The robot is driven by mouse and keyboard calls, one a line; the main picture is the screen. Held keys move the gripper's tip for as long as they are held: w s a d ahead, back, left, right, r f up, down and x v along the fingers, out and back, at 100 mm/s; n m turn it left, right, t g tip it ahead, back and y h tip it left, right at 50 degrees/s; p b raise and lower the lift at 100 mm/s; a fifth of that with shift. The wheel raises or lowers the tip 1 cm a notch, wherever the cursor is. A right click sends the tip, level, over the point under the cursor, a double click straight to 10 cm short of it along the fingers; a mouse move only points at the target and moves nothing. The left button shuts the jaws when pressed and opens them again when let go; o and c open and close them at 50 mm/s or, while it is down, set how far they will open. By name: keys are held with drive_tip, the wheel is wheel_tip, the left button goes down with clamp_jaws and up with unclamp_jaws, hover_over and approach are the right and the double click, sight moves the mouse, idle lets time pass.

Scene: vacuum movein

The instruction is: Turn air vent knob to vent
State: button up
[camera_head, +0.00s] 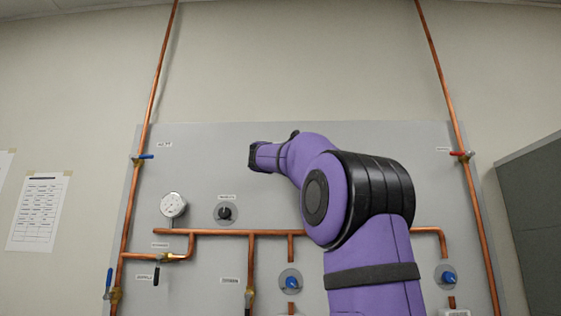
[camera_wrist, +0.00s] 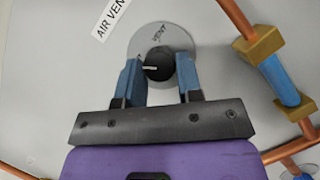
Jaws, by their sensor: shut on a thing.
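The black air vent knob (camera_wrist: 157,67) sits on a round grey plate (camera_wrist: 178,37) in the wrist view, beside a white label (camera_wrist: 111,17) reading "AIR VEN", cut off by the frame. The word "VENT" is printed on the plate above the knob. Another word is mostly hidden behind the left finger. The knob's white pointer line points left, not at "VENT". My gripper (camera_wrist: 159,65) has its two blue fingers on either side of the knob and is shut on it. In the head view the fingertips and this knob cannot be made out around my purple arm.
In the wrist view, a blue-handled brass valve (camera_wrist: 280,80) on a copper pipe is close to the right finger. The head view shows the grey panel (camera_head: 215,150) with copper pipes, a round gauge (camera_head: 173,205), another black knob (camera_head: 225,213) and blue knobs (camera_head: 291,281).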

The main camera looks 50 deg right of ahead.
drive_tip(key=shift+w+r+m+g+y, duration=0.15)
drive_tip(key=shift+m+g+y, duration=0.6)
drive_tip(key=shift+m, duration=2.1)
drive_tip(key=shift+s+r+m+g+y, duration=0.15)
drive_tip(key=shift+m+g+y, duration=0.55)
drive_tip(key=shift+m, duration=2.2)
drive_tip(key=shift+w+r+m+g+y, duration=0.15)
drive_tip(key=shift+m+g+y, duration=0.6)
drive_tip(key=shift+m, duration=2.1)
drive_tip(key=shift+t+y, duration=0.3)
drive_tip(key=o, duration=0.9)
drive_tip(key=shift+a+r, duration=0.1)
